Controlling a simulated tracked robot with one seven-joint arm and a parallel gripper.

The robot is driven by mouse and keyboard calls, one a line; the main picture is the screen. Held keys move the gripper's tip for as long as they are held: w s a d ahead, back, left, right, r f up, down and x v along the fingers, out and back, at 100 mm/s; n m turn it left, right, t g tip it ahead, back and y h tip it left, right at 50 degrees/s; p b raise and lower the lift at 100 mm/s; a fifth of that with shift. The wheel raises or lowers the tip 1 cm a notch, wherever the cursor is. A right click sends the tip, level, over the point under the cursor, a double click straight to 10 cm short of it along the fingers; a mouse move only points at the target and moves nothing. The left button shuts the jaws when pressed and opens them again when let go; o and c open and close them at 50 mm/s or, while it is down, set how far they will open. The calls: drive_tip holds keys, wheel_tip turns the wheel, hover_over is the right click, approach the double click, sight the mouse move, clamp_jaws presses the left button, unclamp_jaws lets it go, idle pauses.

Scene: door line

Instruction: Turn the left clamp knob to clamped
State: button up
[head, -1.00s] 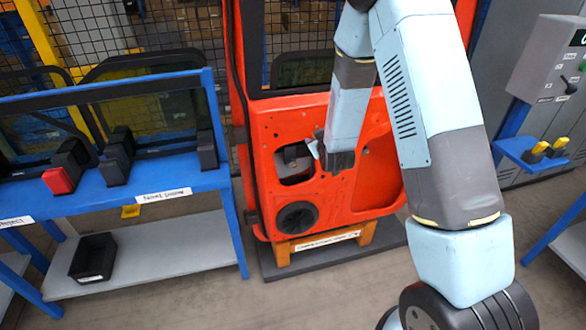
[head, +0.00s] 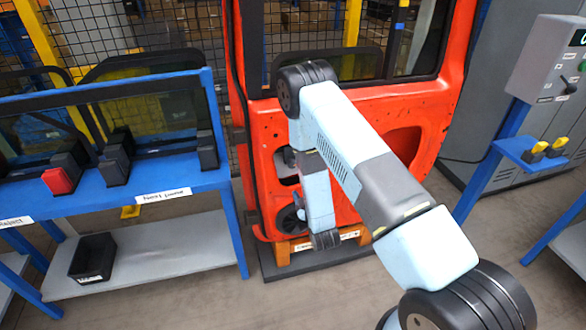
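The red-orange door (head: 380,125) stands upright on a low dark base, behind my arm. I cannot make out a clamp knob for certain. A small grey part shows in the upper-left cutout of the door (head: 288,157), partly hidden by my arm, and I cannot tell what it is. My gripper (head: 326,241) hangs low in front of the door's bottom edge, beside the round black speaker (head: 290,219). Its fingers are too small and dark to tell open from shut. I see nothing held in it.
A blue rack (head: 150,187) with dark window panes, black holders and a red block (head: 58,181) stands at left. A black bin (head: 93,258) sits on its lower shelf. At right are a control box (head: 545,60) and a blue shelf with yellow-topped parts (head: 545,148). Floor between is clear.

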sight(293, 166)
drive_tip(key=x, duration=1.3)
drive_tip(key=shift+w, duration=0.3)
